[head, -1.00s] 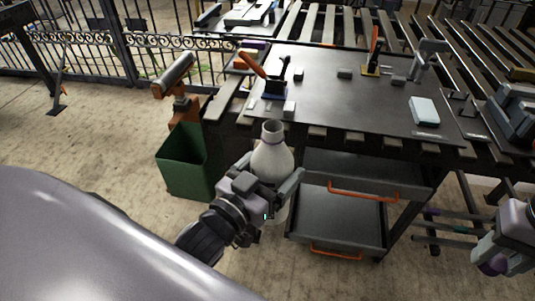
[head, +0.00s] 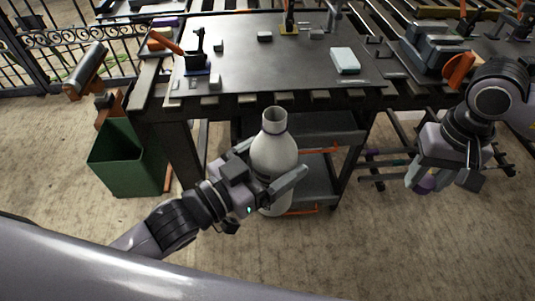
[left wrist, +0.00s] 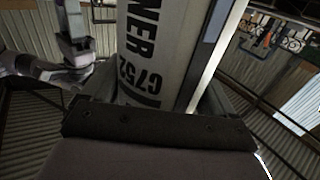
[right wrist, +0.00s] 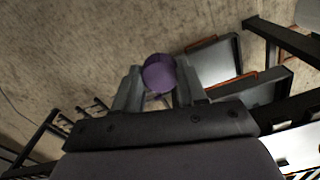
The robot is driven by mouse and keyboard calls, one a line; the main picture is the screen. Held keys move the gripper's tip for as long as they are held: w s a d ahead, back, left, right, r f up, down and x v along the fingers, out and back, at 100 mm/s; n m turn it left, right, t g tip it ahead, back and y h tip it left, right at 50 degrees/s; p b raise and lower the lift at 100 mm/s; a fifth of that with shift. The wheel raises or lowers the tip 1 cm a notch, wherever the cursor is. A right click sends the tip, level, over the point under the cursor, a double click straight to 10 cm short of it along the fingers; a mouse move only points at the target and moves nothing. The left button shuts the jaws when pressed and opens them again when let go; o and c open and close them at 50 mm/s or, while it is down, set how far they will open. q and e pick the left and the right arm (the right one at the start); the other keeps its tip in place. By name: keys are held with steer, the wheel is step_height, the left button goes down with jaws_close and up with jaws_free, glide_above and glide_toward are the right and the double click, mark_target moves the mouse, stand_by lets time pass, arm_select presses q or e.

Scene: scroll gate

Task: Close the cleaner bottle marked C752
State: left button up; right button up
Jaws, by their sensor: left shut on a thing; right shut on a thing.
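The cleaner bottle (head: 274,152) is white, upright and has an open neck with no cap on it. The left wrist view shows its label reading "NER" and C752 (left wrist: 140,65). My left gripper (head: 270,178) is shut around the bottle's body and holds it in front of the table. My right gripper (head: 430,182) is shut on a purple cap (right wrist: 158,73), which also shows between its fingers in the head view. The cap is to the right of the bottle and lower than its neck, well apart from it.
A dark worktable (head: 270,68) with clamps and small blocks stands behind the bottle. A grey shelf cart with orange handles (head: 318,150) is just behind it. A green bin (head: 125,160) stands at left. The floor between the grippers is clear.

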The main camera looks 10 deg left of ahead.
steer(key=shift+a, duration=0.1)
steer(key=shift+w+a+r, duration=0.2)
steer(key=shift+a+r, duration=0.05)
steer(key=w+a+r+n, duration=0.3)
steer(key=a+r, duration=0.7)
steer(key=a, duration=0.3)
step_height(320, 180, up, 10)
steer(key=n, duration=0.4)
glide_above(276, 115)
steer(key=shift+f, duration=0.15)
steer(key=shift+f, duration=0.1)
steer(key=shift+f, duration=1.95)
